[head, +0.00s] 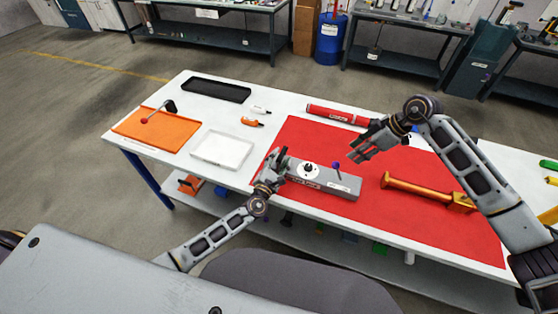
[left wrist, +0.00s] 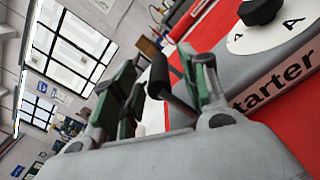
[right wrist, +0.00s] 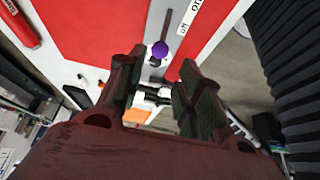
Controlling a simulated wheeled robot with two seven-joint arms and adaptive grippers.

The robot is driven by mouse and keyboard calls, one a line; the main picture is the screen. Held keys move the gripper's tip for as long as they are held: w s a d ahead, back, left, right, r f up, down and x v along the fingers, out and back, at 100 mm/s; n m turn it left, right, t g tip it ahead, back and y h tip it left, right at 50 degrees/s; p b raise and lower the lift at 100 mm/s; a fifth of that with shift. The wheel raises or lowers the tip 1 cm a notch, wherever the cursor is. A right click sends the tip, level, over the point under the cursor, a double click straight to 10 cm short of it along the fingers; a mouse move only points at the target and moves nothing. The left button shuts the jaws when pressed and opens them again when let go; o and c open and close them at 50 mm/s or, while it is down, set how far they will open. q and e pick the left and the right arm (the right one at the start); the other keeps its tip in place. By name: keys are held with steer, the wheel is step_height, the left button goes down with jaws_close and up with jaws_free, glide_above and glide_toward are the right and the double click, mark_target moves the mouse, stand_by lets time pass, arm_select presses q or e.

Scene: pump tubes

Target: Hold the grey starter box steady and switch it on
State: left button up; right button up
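The grey starter box (head: 340,190) lies on the red mat, with a white dial and black knob (head: 308,170) on top and a lever with a purple ball (head: 336,165) near its right end. My left gripper (head: 277,158) is at the box's left end. In the left wrist view its fingers (left wrist: 160,75) stand apart on either side of a dark bar-like handle (left wrist: 178,95), with a gap on one side. My right gripper (head: 357,153) is open and empty, above and right of the lever. The purple ball (right wrist: 160,48) shows beyond its fingertips (right wrist: 160,65) in the right wrist view.
An orange tray (head: 150,128), white tray (head: 222,150) and black tray (head: 216,89) are on the left of the white table.

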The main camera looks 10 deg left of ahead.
arm_select(q)
jaws_close()
arm_select(e)
steer(key=c, duration=0.5)
steer(key=shift+s+a+f, duration=0.1)
steer(key=shift+a+f, duration=0.1)
steer(key=shift+c, duration=1.4)
steer(key=s+a+f+n+y, duration=0.1)
steer(key=a, duration=0.1)
steer(key=s+a+f+n+y, duration=0.1)
steer(key=a+f+n, duration=0.1)
steer(key=s+a+f+n+t+y, duration=0.1)
steer(key=a, duration=0.1)
steer(key=shift+s+a+f+n, duration=0.25)
steer(key=shift+s+f+n, duration=0.05)
steer(key=shift+s+n, duration=0.1)
jaws_close()
steer(key=s+a+f+n+t+y, duration=0.3)
steer(key=s+a+n+t+y, duration=0.1)
steer(key=s+n, duration=0.1)
steer(key=s+d+f+n+t+h, duration=0.1)
steer(key=s+d+t+h, duration=0.1)
steer(key=d+t, duration=0.3)
steer(key=shift+s+d+f+n+t, duration=0.3)
steer(key=shift+s+n+t, duration=0.15)
steer(key=shift+s, duration=0.35)
